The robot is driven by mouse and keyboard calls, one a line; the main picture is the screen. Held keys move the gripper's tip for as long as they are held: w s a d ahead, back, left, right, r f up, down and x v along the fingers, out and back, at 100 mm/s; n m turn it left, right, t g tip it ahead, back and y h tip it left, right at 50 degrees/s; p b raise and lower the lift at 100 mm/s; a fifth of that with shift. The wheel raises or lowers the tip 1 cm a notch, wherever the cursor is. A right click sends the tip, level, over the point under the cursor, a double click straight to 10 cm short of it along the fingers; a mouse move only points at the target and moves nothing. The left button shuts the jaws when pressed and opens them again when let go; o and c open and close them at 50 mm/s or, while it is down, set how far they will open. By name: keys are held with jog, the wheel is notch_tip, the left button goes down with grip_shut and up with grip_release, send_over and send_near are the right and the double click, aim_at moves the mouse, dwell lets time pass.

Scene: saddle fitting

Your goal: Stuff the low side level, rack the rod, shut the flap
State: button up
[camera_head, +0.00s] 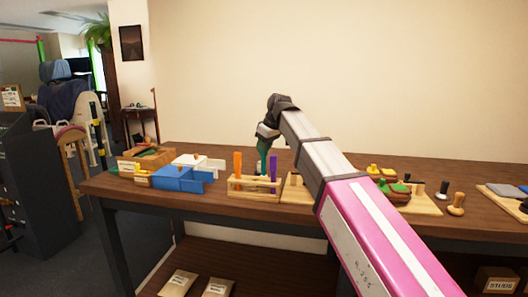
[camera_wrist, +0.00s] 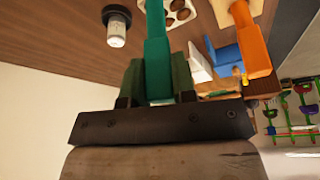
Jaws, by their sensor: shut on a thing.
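My gripper (camera_wrist: 157,82) is shut on a teal rod (camera_wrist: 156,45), seen close up in the wrist view. In the head view the teal rod (camera_head: 263,160) points down from my gripper (camera_head: 265,143), between an orange rod (camera_head: 238,165) and a purple rod (camera_head: 273,167). Those two stand upright in a low wooden rack (camera_head: 255,194). I cannot tell whether the teal rod's lower end is in the rack or behind it. A saddle-like piece with green parts (camera_head: 399,188) sits on a wooden board at the right, partly hidden by my arm. No flap can be made out clearly.
Left of the rack are a blue open box (camera_head: 180,184), a white box (camera_head: 190,160) and a wooden tray (camera_head: 130,160). A wooden-handled tool (camera_head: 456,204) stands near the bench's right. A dark-capped bottle (camera_wrist: 116,27) shows in the wrist view. The bench (camera_head: 212,208) is bare in front.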

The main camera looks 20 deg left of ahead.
jog(key=shift+r, duration=2.1)
